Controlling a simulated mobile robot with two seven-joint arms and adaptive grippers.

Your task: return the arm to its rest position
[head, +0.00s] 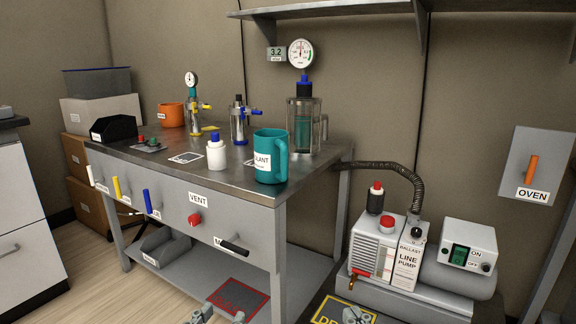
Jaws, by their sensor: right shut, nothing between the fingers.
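My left gripper (222,312) shows at the bottom edge, left of centre. Its two fingertips stand apart with nothing seen between them, in front of the bench's lower shelf and a red-bordered dark mat. My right gripper (353,315) shows at the bottom edge, right of centre. It is shut and empty, in front of a yellow-bordered dark mat (330,309) beside the pump. Only the tips of both grippers are in view; the arms are out of frame.
A metal bench (225,183) carries a teal mug (271,158), a white bottle (216,153), gauges and glassware. Handles and a red knob (195,220) stick out of its front. A line pump (385,250) with a hose (400,170) stands at right. An overhead shelf (330,9) crosses the top.

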